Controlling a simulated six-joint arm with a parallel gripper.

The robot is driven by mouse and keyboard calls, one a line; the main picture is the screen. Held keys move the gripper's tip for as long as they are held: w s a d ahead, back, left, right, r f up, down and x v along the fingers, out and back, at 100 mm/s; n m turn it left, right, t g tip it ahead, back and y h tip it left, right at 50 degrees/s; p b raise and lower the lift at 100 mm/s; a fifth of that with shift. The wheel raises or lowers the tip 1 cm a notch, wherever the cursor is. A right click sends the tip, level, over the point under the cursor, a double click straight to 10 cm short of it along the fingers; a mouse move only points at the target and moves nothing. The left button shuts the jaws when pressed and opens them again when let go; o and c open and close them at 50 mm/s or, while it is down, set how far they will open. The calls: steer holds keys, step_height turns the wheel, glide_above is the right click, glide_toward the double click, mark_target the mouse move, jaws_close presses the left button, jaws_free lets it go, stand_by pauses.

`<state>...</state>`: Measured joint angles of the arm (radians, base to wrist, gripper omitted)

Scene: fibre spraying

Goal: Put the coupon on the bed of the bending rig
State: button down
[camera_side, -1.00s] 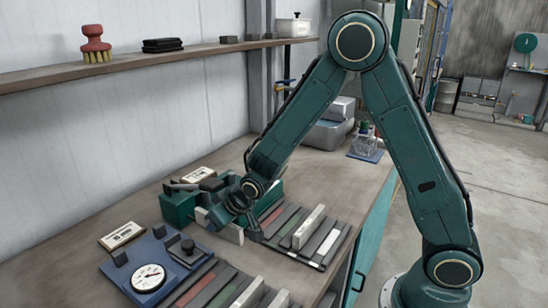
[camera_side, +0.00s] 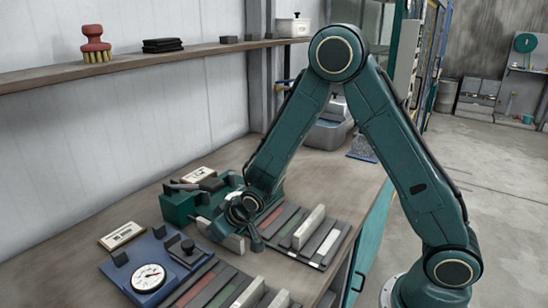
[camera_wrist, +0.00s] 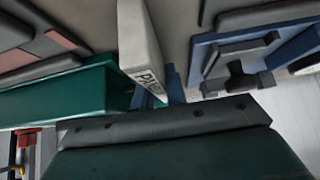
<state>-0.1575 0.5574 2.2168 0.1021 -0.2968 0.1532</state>
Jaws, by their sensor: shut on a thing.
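The coupon (camera_side: 233,243) is a pale grey bar; its printed face begins "PA" in the wrist view (camera_wrist: 138,45). My gripper (camera_side: 238,228) is shut on it and holds it between the green fixture and the bending rig. The bending rig (camera_side: 140,262) is a blue base with dark blocks and a round white dial, at the lower left. In the wrist view part of the blue rig (camera_wrist: 212,50) shows to the right of the coupon. The fingertips are mostly hidden by the wrist and coupon.
The green fixture (camera_side: 177,207) stands just behind my gripper. A rack of dark and pale strips (camera_side: 322,242) lies to the right, and another rack (camera_side: 218,288) lies in front. A shelf (camera_side: 130,67) runs along the wall.

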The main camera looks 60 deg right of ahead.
steer(key=c, duration=1.4)
jaws_free()
steer(key=shift+f, duration=0.1)
steer(key=shift+c, duration=0.2)
steer(key=shift+v, duration=0.75)
steer(key=v, duration=1)
steer(key=shift+s+r, duration=0.2)
steer(key=shift+r, duration=0.1)
